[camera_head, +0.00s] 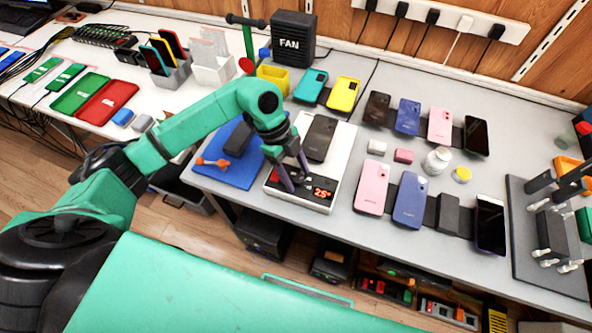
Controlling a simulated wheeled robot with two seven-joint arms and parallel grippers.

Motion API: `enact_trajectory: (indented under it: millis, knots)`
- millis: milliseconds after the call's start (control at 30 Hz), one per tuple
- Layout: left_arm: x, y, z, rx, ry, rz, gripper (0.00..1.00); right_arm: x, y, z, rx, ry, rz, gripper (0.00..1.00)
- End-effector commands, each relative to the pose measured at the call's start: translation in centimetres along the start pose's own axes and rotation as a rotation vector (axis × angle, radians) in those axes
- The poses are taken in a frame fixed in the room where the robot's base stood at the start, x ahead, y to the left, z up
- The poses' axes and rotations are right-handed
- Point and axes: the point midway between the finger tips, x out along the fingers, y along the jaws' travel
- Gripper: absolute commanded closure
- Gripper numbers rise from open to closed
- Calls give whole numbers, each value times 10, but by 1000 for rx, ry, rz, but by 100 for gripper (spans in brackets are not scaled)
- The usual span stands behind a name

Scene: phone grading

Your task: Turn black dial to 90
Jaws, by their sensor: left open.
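A white heating plate unit (336,165) stands on the grey table with a dark phone (319,138) lying on its top. Its black front panel has a red display (322,194) that seems to read 25°. My left gripper (297,183) points down over this front panel, just left of the display. Its two dark fingers are apart, one on each side of the spot where the small black dial seems to be. The dial is mostly hidden by the fingers, and I cannot tell whether they touch it. My right gripper is not in view.
A blue mat (237,172) with an orange-handled tool (213,162) lies left of the unit. A black FAN box (292,38) and a yellow bin (273,79) are behind. A dark fixture board (525,225) is at far right.

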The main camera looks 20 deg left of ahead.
Motion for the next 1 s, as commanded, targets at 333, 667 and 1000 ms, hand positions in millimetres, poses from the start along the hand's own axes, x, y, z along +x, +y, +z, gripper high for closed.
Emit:
enact_trajectory:
  millis: [333,667,1000]
  knots:
    - [0,0,0,1,0,0,89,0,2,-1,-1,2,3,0]
    - [0,0,0,17,0,6,100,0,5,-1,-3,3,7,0]
    - [-1,-3,0,167,1,66,100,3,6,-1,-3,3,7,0]
